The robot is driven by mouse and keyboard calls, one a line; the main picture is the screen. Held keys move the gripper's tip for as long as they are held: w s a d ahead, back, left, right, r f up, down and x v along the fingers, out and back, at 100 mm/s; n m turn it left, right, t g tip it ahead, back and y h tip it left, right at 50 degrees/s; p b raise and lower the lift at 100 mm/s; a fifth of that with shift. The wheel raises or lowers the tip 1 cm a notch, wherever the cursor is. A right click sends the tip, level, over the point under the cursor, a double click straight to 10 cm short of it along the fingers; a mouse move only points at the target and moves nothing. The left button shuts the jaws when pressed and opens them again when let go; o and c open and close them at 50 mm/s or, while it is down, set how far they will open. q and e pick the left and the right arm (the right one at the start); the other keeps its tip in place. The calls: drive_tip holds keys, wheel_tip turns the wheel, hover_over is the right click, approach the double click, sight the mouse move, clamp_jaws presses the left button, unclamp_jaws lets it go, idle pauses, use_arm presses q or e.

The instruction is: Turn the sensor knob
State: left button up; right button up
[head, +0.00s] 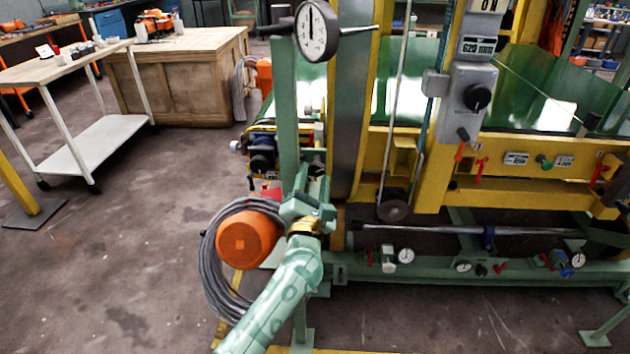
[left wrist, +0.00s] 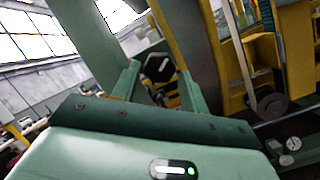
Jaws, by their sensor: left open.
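My left gripper (head: 312,182) is at the lower part of the green upright post in the head view. In the left wrist view its two fingers (left wrist: 159,72) stand apart, with nothing held between them. A dark, angular knob-like part (left wrist: 160,67) with a light edge shows beyond and between the fingertips; I cannot tell whether they touch it. It is not clearly visible in the head view. Another black round knob (head: 478,97) is on a grey control box (head: 470,125) at the right, well away from the gripper. My right gripper is not in view.
A round dial gauge (head: 316,32) is above my gripper. A grey cable coil (head: 212,270) and orange cylinder (head: 250,240) lie beside my forearm. A yellow machine beam (head: 400,150) and green lower rail (head: 440,270) are at right.

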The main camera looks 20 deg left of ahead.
use_arm(q)
drive_tip(key=shift+w+r, duration=0.1)
drive_tip(key=shift+w, duration=0.15)
drive_tip(key=c, duration=0.7)
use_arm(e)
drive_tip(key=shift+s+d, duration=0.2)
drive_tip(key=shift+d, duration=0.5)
use_arm(q)
drive_tip(key=shift+r, duration=0.1)
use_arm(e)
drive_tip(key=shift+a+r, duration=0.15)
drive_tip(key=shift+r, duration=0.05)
